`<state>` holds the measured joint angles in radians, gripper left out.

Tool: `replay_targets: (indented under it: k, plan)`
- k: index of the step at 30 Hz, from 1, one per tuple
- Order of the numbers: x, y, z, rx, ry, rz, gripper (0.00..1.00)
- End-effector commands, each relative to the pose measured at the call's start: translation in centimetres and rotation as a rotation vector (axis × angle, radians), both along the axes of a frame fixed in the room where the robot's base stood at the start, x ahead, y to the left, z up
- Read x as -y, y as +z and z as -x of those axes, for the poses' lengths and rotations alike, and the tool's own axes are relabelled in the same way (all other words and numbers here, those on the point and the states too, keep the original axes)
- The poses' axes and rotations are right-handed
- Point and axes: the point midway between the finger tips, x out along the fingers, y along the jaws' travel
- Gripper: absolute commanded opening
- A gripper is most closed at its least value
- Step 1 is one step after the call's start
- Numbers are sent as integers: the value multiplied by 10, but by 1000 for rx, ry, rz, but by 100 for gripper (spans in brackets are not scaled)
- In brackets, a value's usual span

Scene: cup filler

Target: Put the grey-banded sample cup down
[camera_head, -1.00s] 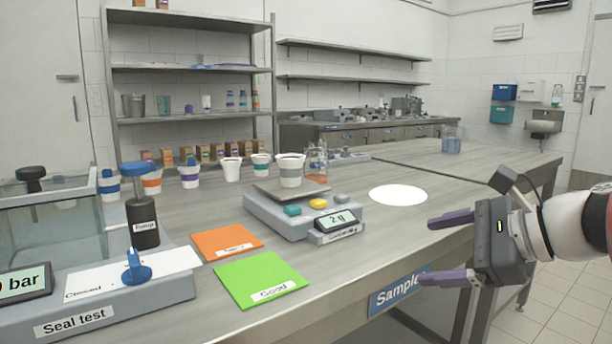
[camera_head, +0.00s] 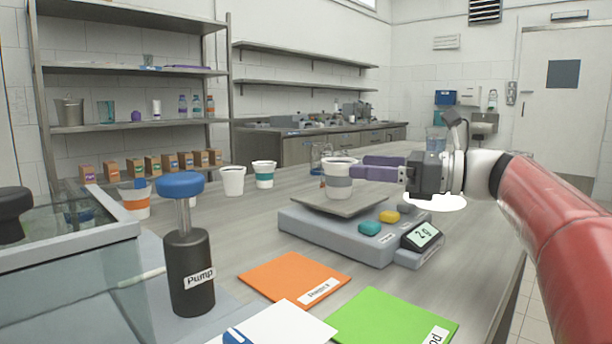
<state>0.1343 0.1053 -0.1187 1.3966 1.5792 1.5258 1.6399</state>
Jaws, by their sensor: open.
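The grey-banded sample cup (camera_head: 338,182) stands upright on the pan of the scale (camera_head: 340,204), whose display reads 2 g. My gripper (camera_head: 364,171) is level with the cup at its right side. Its purple fingers point left towards the cup, and their tips are at or very near its wall. The fingers are open; whether they touch the cup I cannot tell.
An orange card (camera_head: 294,277) and a green card (camera_head: 392,322) lie in front of the scale. A black pump (camera_head: 190,270) with a blue knob stands at the left. White (camera_head: 232,181) and teal-banded (camera_head: 264,174) cups stand behind. A white disc (camera_head: 445,202) lies right.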

Motion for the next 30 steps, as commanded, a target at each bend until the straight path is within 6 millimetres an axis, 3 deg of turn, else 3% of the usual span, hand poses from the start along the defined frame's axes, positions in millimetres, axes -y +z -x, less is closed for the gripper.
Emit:
replay_targets:
  k: [18,27,30]
  plan:
    - [-71,-2,-19,-2,4,-2,81]
    - [-75,-1,-20,-1,1,-1,81]
    - [-75,-1,-20,-1,1,-1,68]
